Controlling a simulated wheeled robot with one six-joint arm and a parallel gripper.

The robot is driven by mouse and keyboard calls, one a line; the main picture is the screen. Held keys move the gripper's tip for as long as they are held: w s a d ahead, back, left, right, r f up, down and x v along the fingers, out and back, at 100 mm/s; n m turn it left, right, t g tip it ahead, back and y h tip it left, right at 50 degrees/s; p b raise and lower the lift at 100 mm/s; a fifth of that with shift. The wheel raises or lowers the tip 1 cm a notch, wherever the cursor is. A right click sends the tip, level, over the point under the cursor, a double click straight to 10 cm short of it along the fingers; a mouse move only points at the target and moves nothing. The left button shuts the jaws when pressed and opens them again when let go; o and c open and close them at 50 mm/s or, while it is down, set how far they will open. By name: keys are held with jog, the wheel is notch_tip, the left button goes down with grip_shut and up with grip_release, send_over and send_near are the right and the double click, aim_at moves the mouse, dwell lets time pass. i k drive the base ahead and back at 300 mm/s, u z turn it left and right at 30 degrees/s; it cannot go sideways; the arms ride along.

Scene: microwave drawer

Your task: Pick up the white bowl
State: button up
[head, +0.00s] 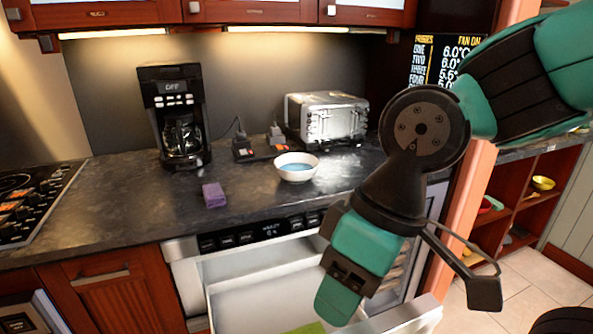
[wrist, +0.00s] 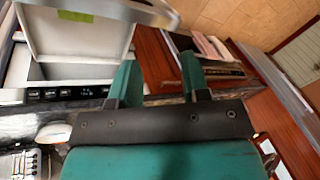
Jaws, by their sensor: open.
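The white bowl (head: 297,173), with a blue inside, stands upright on the dark countertop in front of the toaster. In the wrist view a white round shape at the left edge looks like the same bowl (wrist: 53,133). My gripper (head: 340,286) is in front of the counter, over the right part of the open drawer, lower in the head view than the bowl and well apart from it. In the wrist view its two teal fingers (wrist: 160,78) are spread with nothing between them. The head view shows the fingers partly overlapping.
The microwave drawer (head: 225,272) is pulled out below the counter, with a green item (head: 308,328) inside. A purple sponge (head: 214,195) lies left of the bowl. A coffee maker (head: 174,115) and a toaster (head: 327,118) stand behind. Bare counter (head: 125,215) lies further left.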

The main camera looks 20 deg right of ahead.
aim_at(296, 168)
jog(key=z, duration=2.2)
jog(key=i, duration=1.85)
jog(key=u, duration=3.45)
jog(key=i, duration=0.5)
jog(key=z, duration=0.1)
